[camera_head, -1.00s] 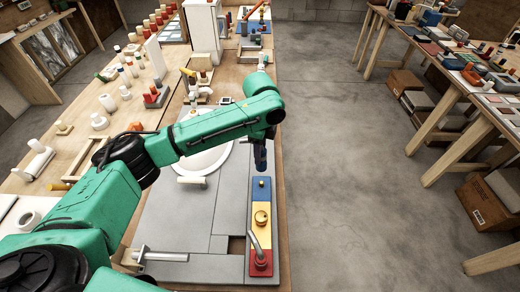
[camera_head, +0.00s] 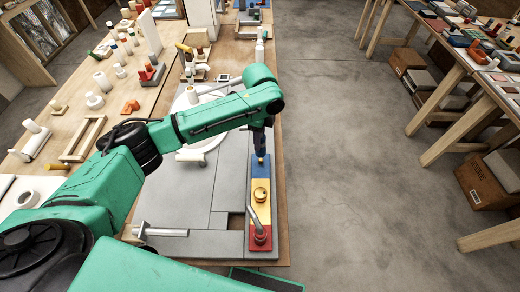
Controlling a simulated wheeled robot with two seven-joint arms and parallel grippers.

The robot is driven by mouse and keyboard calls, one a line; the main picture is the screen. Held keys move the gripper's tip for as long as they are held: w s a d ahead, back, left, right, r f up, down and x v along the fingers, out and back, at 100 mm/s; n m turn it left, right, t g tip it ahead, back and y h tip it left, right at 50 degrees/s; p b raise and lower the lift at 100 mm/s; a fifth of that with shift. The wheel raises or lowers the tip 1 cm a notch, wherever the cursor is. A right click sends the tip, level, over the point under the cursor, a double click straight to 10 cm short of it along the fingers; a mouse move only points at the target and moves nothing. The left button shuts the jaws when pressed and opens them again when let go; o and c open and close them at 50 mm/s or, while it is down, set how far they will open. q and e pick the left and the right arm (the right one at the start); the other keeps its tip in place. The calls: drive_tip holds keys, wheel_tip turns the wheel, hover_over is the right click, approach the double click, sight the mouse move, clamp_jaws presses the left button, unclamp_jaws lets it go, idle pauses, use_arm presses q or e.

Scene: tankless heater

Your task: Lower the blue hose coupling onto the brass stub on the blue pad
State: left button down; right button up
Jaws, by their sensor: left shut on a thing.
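My left gripper (camera_head: 260,139) points down over the far end of the long coloured board and is shut. The blue hose coupling (camera_head: 259,150) shows as a small dark blue piece at its tip, partly hidden by the fingers. The brass stub (camera_head: 261,160) stands upright on the blue pad (camera_head: 257,175), directly below the coupling. The coupling's lower end is very near the stub's top; I cannot tell if they touch. My right gripper is not in view.
A yellow pad (camera_head: 260,201) with a brass fitting and a red pad (camera_head: 260,246) with a tilted grey lever lie nearer. A white basin (camera_head: 217,137) is behind my arm. Grey panels (camera_head: 185,205) cover the bench to the left.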

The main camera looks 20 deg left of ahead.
use_arm(q)
drive_tip(key=shift+f, duration=0.1)
drive_tip(key=shift+f, duration=0.4)
drive_tip(key=shift+f+b, duration=0.4)
drive_tip(key=shift+f, duration=0.75)
drive_tip(key=shift+f, duration=0.6)
drive_tip(key=shift+f+b, duration=0.35)
drive_tip(key=shift+f, duration=0.45)
idle(0.7)
drive_tip(key=shift+c, duration=2.2)
unclamp_jaws()
